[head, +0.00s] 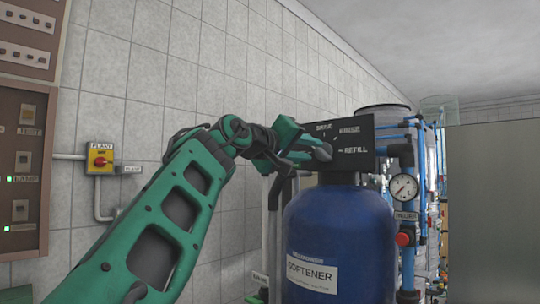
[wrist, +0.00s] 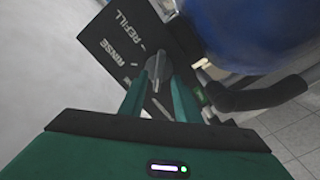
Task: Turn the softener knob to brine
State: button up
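The softener is a blue tank (head: 340,240) with a dark control panel (head: 362,162) on top. A grey knob (head: 323,152) sits on the panel, and it also shows in the wrist view (wrist: 157,67). My gripper (head: 308,150) is at the knob, with one finger on each side of it in the wrist view (wrist: 158,82). Whether the fingers press on it is unclear. The panel shows a REFILL mark (head: 355,150), a RINSE mark (head: 350,129) and a blurred label at top left. The fingers partly hide the knob, and its exact pointing is hard to read.
A pressure gauge (head: 404,188) and blue pipes (head: 408,255) stand right of the tank. A dark pipe (wrist: 260,96) runs close to my gripper's right side. A tiled wall (head: 150,70) is behind, with a yellow switch box (head: 101,158) at left.

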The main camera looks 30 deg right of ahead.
aim_at(321, 151)
jog(key=shift+x, duration=1.3)
jog(key=shift+c, duration=0.3)
